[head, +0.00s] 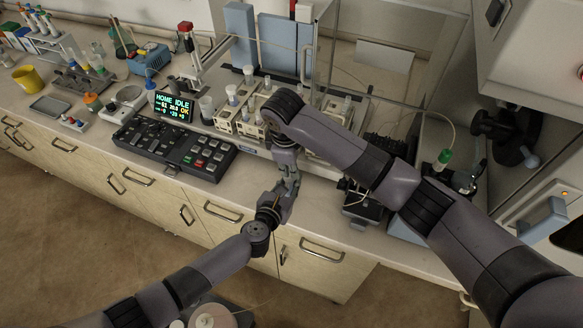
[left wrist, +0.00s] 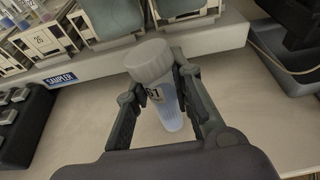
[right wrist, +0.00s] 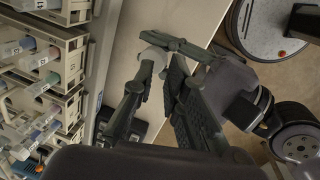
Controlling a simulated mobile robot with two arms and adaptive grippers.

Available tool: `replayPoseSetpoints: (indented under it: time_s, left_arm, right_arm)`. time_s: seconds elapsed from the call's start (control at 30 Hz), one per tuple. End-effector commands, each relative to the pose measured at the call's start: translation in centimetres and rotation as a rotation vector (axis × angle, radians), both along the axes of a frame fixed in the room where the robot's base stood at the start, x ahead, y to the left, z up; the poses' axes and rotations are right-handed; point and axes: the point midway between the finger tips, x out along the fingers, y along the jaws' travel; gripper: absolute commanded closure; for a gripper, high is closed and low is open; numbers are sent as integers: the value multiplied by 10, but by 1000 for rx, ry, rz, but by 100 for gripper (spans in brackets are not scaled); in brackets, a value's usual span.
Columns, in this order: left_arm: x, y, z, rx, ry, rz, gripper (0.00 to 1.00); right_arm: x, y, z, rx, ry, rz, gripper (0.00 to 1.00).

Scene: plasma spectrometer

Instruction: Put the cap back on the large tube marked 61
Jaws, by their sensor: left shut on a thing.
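The large tube (left wrist: 168,108), clear with bluish contents and a label that seems to read 61, is held tilted between the fingers of my left gripper (left wrist: 156,84). The white ribbed cap (left wrist: 149,61) sits at the tube's mouth; I cannot tell whether it is fully seated. In the head view my left gripper (head: 280,194) is low in front of the bench, just below my right gripper (head: 290,180).
The sampler racks (right wrist: 62,60) with several tubes stand close behind the grippers. A black control panel (head: 175,146) lies to the left on the bench. The bench edge and drawers are just below the grippers. A dark device (head: 362,204) stands to the right.

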Motion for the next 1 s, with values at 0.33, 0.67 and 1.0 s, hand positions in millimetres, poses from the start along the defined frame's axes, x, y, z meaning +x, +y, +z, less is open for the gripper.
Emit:
replayPoseSetpoints:
  time_s: [0.33, 0.67, 1.0]
  left_arm:
    - [0, 0, 0, 0, 0, 0, 63]
    - [0, 0, 0, 0, 0, 0, 55]
    - [-21, 9, 6, -1, 2, 1, 55]
  right_arm:
    - [0, 0, 0, 0, 0, 0, 87]
    - [0, 0, 0, 0, 0, 0, 87]
    - [0, 0, 0, 0, 0, 0, 87]
